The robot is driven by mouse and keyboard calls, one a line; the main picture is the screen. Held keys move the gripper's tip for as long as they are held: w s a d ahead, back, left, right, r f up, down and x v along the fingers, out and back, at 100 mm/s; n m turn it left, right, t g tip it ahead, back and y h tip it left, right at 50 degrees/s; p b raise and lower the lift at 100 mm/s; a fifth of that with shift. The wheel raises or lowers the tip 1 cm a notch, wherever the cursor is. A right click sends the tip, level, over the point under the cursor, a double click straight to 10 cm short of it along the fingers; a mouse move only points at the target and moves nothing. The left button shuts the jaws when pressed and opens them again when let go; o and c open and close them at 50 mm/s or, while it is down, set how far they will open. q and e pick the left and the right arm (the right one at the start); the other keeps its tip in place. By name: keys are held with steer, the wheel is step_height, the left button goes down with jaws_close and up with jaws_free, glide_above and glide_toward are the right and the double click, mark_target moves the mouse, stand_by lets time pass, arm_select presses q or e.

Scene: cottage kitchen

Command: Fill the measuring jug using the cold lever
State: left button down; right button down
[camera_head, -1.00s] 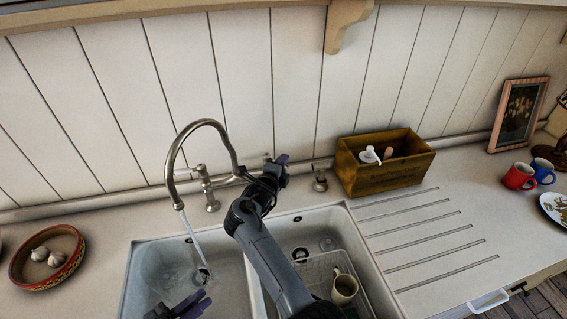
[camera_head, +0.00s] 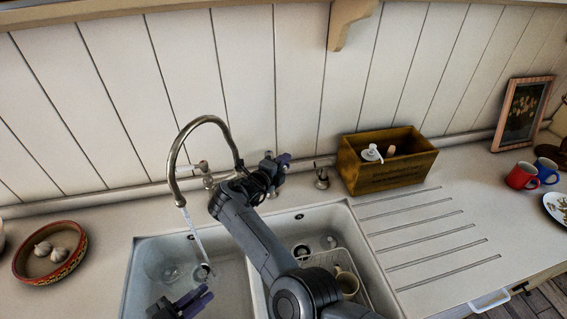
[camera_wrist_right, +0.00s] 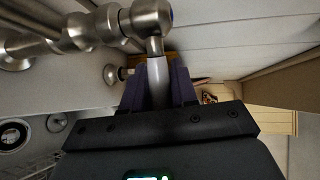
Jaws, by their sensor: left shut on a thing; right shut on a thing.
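The tap (camera_head: 182,160) stands behind the sink, and a thin stream of water (camera_head: 193,228) runs from its spout into the left basin. My right gripper (camera_head: 274,168) is at the tap's right side. In the right wrist view its fingers are shut on the white cold lever (camera_wrist_right: 157,80), which joins a steel fitting with a blue mark. In the head view the lever is mostly hidden. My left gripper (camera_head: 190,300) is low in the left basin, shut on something. A clear, jug-like shape (camera_head: 174,272) shows faintly under the stream; its water level cannot be told.
The tap's other lever (camera_head: 197,167) is on its left side. The right basin holds a wire rack and a cream mug (camera_head: 347,282), partly behind my right arm. A wooden box (camera_head: 388,160) stands behind the ribbed drainer. A garlic bowl (camera_head: 50,253) sits at left.

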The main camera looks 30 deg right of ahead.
steer(key=c, duration=1.2)
jaws_free()
steer(key=shift+a, duration=0.1)
steer(key=shift+o, duration=1.1)
steer(key=shift+s+a, duration=0.1)
steer(key=shift+s, duration=0.05)
steer(key=v, duration=0.7)
steer(key=shift+a, duration=0.2)
steer(key=shift+s, duration=0.1)
